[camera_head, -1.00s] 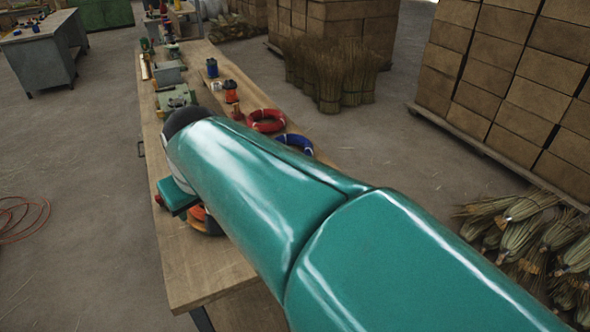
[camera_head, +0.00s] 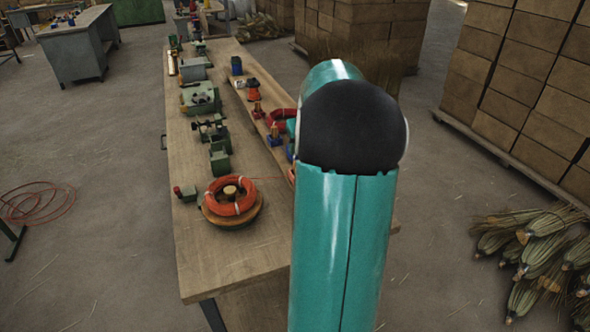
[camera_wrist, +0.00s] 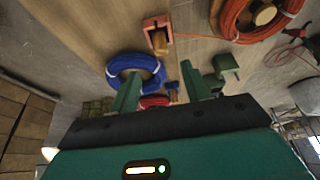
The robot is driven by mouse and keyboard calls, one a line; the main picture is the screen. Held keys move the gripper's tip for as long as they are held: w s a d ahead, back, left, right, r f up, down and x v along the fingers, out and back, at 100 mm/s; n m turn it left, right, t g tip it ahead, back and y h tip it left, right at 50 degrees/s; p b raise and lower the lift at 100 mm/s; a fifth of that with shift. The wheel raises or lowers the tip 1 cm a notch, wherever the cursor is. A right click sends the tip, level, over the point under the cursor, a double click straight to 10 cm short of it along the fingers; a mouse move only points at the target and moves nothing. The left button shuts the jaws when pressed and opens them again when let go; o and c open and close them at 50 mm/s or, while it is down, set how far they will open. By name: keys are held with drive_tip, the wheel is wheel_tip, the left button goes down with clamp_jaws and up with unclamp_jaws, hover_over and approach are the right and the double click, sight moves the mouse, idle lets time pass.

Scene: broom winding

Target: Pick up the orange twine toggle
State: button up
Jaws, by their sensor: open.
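The orange twine toggle (camera_wrist: 157,34) seems to be the small orange-red holder with a wooden peg near the top of the wrist view. It lies on the wooden bench, between the blue coil (camera_wrist: 122,65) and the orange coil (camera_wrist: 235,22). A thin strand seems to run from the orange coil towards it. In the head view my arm hides most or all of it. My gripper (camera_wrist: 164,92) is open and empty, its two green fingers apart. The toggle shows beyond the fingertips, clear of them. The gripper's fingers are hidden in the head view.
The orange coil also shows on a round wooden base (camera_head: 244,217) in the head view. The bench's near end (camera_head: 230,260) is bare. Stacked boxes (camera_head: 520,90) stand at right.

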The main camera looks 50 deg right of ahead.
drive_tip(key=x, duration=0.9)
drive_tip(key=shift+w+f, duration=0.1)
drive_tip(key=shift+f, duration=0.35)
drive_tip(key=shift+c, duration=0.5)
clamp_jaws()
